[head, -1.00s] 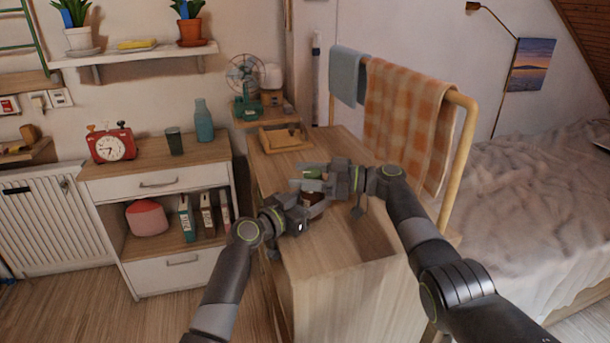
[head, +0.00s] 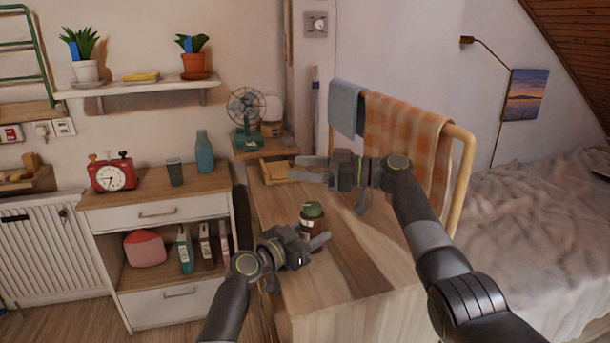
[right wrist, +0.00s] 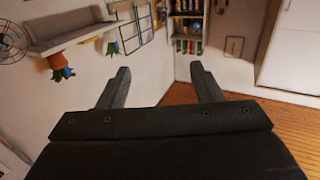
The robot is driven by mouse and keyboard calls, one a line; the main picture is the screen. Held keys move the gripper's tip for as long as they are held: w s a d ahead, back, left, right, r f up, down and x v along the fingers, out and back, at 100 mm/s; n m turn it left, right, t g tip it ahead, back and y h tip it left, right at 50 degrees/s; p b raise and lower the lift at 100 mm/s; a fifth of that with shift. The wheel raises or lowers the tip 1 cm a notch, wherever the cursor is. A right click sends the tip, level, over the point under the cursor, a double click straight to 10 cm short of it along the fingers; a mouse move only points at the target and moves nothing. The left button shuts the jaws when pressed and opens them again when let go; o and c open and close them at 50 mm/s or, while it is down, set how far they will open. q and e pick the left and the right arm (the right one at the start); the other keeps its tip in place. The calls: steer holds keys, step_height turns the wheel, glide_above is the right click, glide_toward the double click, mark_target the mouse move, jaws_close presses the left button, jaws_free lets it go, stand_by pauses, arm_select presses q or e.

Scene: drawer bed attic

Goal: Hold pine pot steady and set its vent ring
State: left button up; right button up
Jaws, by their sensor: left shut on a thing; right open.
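The pine pot appears to be the small dark brown jar (head: 308,228) with a pale label on the wooden desktop. Its green top (head: 313,209) is uncovered; I cannot make out ring details or its setting. My left gripper (head: 313,241) is shut on the jar low down, with one finger showing at its right side. The jar looks upright. My right gripper (head: 308,168) is open and empty, above and apart from the jar. In the right wrist view, its two fingers (right wrist: 162,85) are spread with nothing between them; the jar is not in that view.
A towel rail (head: 466,175) with cloths borders the desk's right. The desktop (head: 350,270) is clear in front of the jar.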

steer(key=s+a+f+m, duration=0.3)
steer(key=s+a+f, duration=0.1)
steer(key=s+a, duration=0.15)
steer(key=m+t+h, duration=0.8)
steer(key=t+h, duration=0.2)
steer(key=t, duration=0.3)
glide_toward(317, 212)
steer(key=x, duration=1.2)
steer(key=shift+a, duration=0.1)
steer(key=shift+y, duration=0.3)
steer(key=c, duration=1)
